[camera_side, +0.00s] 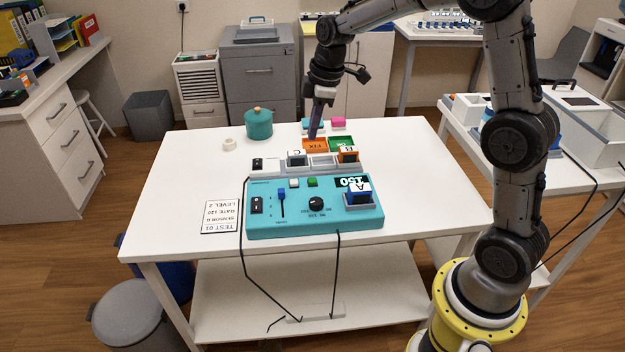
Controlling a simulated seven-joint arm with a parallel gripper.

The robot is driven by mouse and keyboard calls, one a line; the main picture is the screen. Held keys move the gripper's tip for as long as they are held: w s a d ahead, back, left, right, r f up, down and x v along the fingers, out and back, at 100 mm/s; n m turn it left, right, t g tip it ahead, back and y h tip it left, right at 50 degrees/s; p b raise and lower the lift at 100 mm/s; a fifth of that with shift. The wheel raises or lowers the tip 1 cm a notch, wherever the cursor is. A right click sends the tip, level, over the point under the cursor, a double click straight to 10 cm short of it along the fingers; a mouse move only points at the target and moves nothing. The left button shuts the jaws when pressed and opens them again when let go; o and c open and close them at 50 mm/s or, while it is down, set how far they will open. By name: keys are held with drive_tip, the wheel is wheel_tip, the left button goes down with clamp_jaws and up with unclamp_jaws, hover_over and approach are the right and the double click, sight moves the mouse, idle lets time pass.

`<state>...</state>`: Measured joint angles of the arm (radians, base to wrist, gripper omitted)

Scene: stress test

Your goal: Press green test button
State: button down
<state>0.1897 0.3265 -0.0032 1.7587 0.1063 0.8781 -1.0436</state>
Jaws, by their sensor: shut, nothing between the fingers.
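The green test button (312,182) is a small green square on the top of the teal control box (262,226), just right of a white square button (293,182). The box also has a blue slider (281,194), a black knob (316,203), a black rocker switch (257,205) and a display reading 150. A block marked A (358,190) sits at its right. My gripper (312,138) points down, shut and empty, behind the box by the orange FIX tray. It is apart from the green button. Whether its tips touch the tray I cannot tell.
Behind the box is a white unit (277,180) bearing blocks C (297,157) and B (348,154). An orange tray (322,147) and a green tray (346,141) lie behind. A teal pot (258,125) and a printed card (221,217) are to the left. The table's left side is mostly clear.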

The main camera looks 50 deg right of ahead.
drive_tip(key=g, duration=0.1)
hover_over(314, 180)
wheel_tip(314, 180, down, 6)
drive_tip(key=shift+s+d+f+m+g, duration=0.25)
drive_tip(key=shift+d+m+g, duration=0.05)
drive_tip(key=shift+d, duration=0.1)
drive_tip(key=shift+w+a+f, duration=0.15)
drive_tip(key=shift+f, duration=1.6)
drive_tip(key=shift+w+a+f, duration=0.1)
drive_tip(key=shift+f, duration=1.6)
drive_tip(key=shift+f, duration=0.55)
drive_tip(key=shift+s+d+r, duration=0.3)
drive_tip(key=shift+s+d, duration=0.25)
drive_tip(key=shift+s+d+r, duration=0.25)
drive_tip(key=shift+s+d, duration=0.25)
drive_tip(key=shift+s, duration=0.05)
